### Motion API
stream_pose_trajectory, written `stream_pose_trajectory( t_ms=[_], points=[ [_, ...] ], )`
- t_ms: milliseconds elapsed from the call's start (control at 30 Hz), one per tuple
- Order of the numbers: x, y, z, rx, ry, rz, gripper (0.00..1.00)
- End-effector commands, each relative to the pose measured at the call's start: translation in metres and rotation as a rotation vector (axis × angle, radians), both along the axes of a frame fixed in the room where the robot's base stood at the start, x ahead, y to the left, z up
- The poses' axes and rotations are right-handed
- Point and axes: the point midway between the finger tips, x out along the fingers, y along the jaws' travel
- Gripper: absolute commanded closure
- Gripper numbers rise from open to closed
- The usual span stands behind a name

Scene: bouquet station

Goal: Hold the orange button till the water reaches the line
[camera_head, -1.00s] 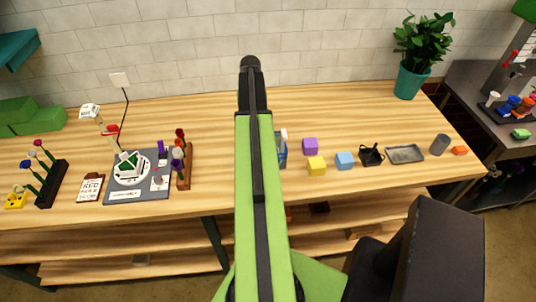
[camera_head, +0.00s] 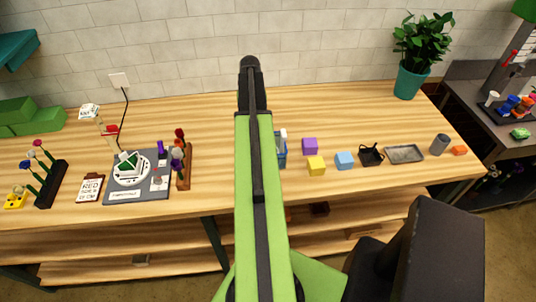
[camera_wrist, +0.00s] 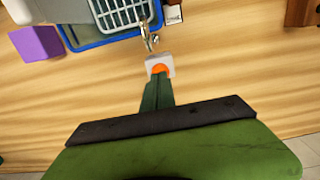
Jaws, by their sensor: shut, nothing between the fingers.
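In the wrist view, the orange button (camera_wrist: 160,69) sits on a small pale grey block (camera_wrist: 153,61) on the wooden counter. My gripper (camera_wrist: 159,77) is shut and empty, with its dark green fingertips at the near edge of the button. They overlap it in the picture; I cannot tell whether they press it. A metal tap (camera_wrist: 150,40) is just beyond the block. A blue tray (camera_wrist: 103,38) with a pale rack (camera_wrist: 124,13) stands behind it. The water and the line are not visible. In the head view my arm hides the button and gripper.
A purple block (camera_wrist: 35,43) stands left of the tray; it also shows in the head view (camera_head: 310,146). Yellow (camera_head: 316,166) and light blue (camera_head: 345,161) blocks sit nearby. A flower rack (camera_head: 184,170) stands left of my arm.

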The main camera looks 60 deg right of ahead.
Motion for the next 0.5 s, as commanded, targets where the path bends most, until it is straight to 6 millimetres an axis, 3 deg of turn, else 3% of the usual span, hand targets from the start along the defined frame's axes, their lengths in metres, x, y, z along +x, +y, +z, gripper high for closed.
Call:
stream_pose_trajectory(
  t_ms=[500],
  points=[
    [0.000,0.000,-0.011,0.000,0.000,0.001,1.00]
  ],
)
